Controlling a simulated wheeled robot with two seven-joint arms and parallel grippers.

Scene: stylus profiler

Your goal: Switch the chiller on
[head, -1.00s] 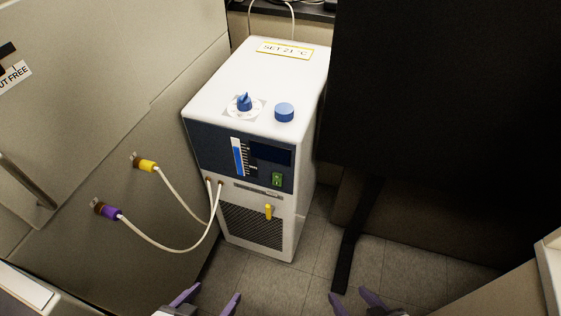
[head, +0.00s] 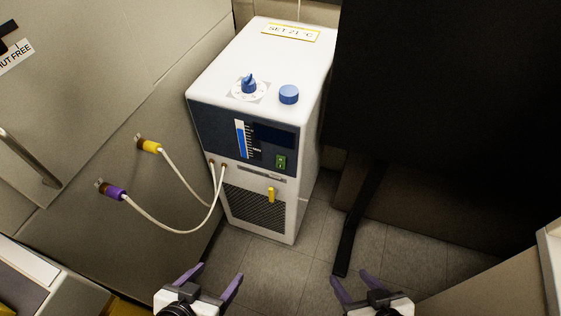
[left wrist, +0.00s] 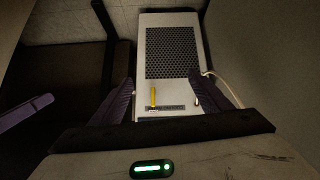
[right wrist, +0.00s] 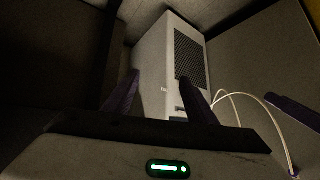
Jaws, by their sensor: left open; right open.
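The chiller (head: 310,125) is a white box with a dark front panel, standing on the floor in the head view. Its front carries a green rocker switch (head: 281,162), a dark display (head: 273,136), a blue level gauge (head: 241,140) and a yellow lever (head: 271,194). A blue dial (head: 249,85) and a blue cap (head: 289,94) are on top. My left gripper (head: 212,278) and my right gripper (head: 352,280) are open and empty, in front of and apart from the chiller. The chiller's grille (left wrist: 172,52) shows in the left wrist view, and its white side (right wrist: 153,65) in the right wrist view.
Two white hoses run from the chiller to a yellow fitting (head: 150,146) and a purple fitting (head: 114,192) on the beige cabinet (head: 80,90) at left. A large black panel (head: 440,90) with a leg (head: 356,220) stands at right. Floor (head: 285,265) between is clear.

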